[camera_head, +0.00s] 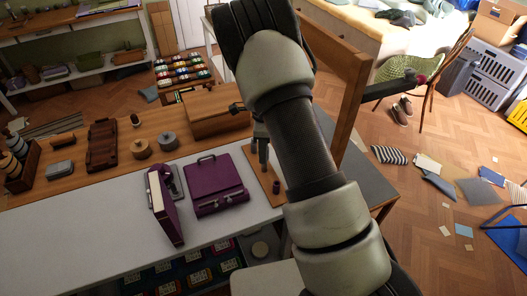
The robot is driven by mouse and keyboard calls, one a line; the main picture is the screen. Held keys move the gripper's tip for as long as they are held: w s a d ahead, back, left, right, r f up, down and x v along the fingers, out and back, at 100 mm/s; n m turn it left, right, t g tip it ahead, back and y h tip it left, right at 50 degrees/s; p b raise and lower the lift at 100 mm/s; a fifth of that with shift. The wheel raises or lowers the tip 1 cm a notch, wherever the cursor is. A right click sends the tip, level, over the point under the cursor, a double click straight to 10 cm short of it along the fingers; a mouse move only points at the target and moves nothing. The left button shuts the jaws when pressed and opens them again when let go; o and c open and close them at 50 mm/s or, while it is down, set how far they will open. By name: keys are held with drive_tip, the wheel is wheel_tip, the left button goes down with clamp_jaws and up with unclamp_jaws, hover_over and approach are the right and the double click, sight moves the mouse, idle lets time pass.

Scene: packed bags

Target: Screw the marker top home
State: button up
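A wooden board (259,181) lies at the right end of the white tabletop. A small dark purple cylinder (276,187) stands on it, possibly a marker part; I cannot tell which. My gripper (262,158) points down over the board, just behind and left of that cylinder. My arm hides much of the gripper, and it is too small to tell whether the fingers are open or shut or hold anything. No marker top can be made out for certain.
A flat purple case (216,188) and an upright purple case (165,207) stand left of the board. A wooden post (350,105) rises right of my arm.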

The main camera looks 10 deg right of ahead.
drive_tip(key=n+b, duration=0.2)
drive_tip(key=n, duration=0.5)
drive_tip(key=shift+f+n, duration=0.1)
drive_tip(key=shift+n, duration=0.2)
drive_tip(key=n+b, duration=0.1)
drive_tip(key=n, duration=0.3)
drive_tip(key=shift+s, duration=0.1)
drive_tip(key=n+b, duration=0.1)
drive_tip(key=n, duration=0.3)
drive_tip(key=shift+d, duration=0.1)
drive_tip(key=c, duration=0.8)
drive_tip(key=m, duration=0.3)
clamp_jaws()
drive_tip(key=shift+m+p, duration=0.35)
drive_tip(key=shift+m, duration=1.45)
